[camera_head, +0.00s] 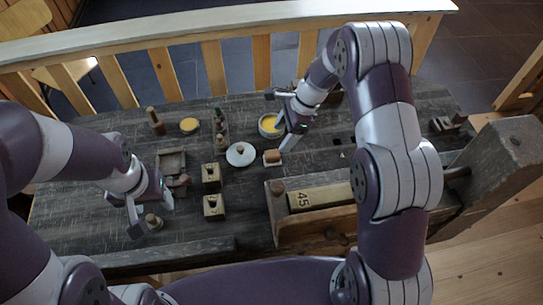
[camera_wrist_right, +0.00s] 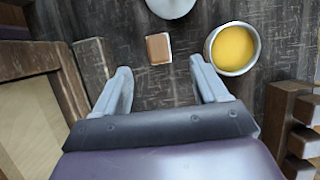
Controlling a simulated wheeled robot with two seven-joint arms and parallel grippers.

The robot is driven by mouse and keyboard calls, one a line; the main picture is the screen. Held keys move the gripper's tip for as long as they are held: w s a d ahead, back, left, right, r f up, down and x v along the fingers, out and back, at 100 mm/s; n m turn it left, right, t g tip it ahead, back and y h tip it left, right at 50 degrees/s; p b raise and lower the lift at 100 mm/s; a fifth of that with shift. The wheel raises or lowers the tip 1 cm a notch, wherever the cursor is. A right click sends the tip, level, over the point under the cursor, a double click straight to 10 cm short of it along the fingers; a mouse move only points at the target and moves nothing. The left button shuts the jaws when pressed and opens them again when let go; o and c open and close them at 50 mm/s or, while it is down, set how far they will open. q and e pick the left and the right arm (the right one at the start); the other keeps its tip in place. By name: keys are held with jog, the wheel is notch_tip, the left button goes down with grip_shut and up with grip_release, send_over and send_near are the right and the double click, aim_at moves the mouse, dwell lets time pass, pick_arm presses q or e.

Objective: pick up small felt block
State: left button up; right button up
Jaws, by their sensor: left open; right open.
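The small felt block (camera_head: 272,155), orange-brown with a pale edge, lies on the dark wooden bench in the middle of the head view. It also shows in the right wrist view as a small brown rectangle (camera_wrist_right: 158,48). My right gripper (camera_head: 278,120) is open and empty, close to the block. In the right wrist view the block lies beyond the fingertips (camera_wrist_right: 160,70), between their lines and not touched.
A bowl with yellow contents (camera_head: 268,125) stands near the right gripper, also in the wrist view (camera_wrist_right: 233,50). A white disc (camera_head: 240,154) lies left of the block. Stamped wooden blocks (camera_head: 211,174) stand further left. A wooden vise (camera_head: 315,235) fills the front right.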

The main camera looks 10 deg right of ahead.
aim_at(272, 154)
jog(key=p+x, duration=0.1)
jog(key=x, duration=0.9)
jog(key=shift+s+d+p, duration=0.1)
jog(key=shift+s+p, duration=0.05)
jog(key=shift+p, duration=0.15)
jog(key=shift+s, duration=0.1)
jog(key=shift+c, duration=0.6)
jog(key=c, duration=1)
